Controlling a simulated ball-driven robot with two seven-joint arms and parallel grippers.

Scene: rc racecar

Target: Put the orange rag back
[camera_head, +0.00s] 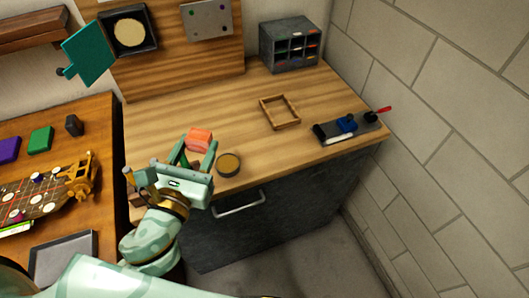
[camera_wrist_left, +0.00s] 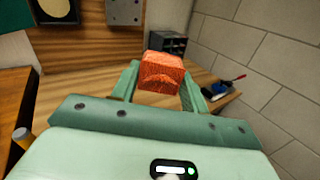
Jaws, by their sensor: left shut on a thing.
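The orange rag (camera_head: 199,138) is a folded, block-like orange-red bundle. My left gripper (camera_head: 200,150) is shut on it and holds it over the near left part of the wooden counter (camera_head: 240,113). In the left wrist view the rag (camera_wrist_left: 162,74) sits between the two green fingers of my left gripper (camera_wrist_left: 160,88). I cannot tell exactly how high it is above the counter. My right gripper is not in view.
A round dark tin (camera_head: 229,164) stands just right of my gripper. An empty wooden frame (camera_head: 280,112), a grey drawer organizer (camera_head: 291,44) and a tool tray (camera_head: 348,130) stand farther right.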

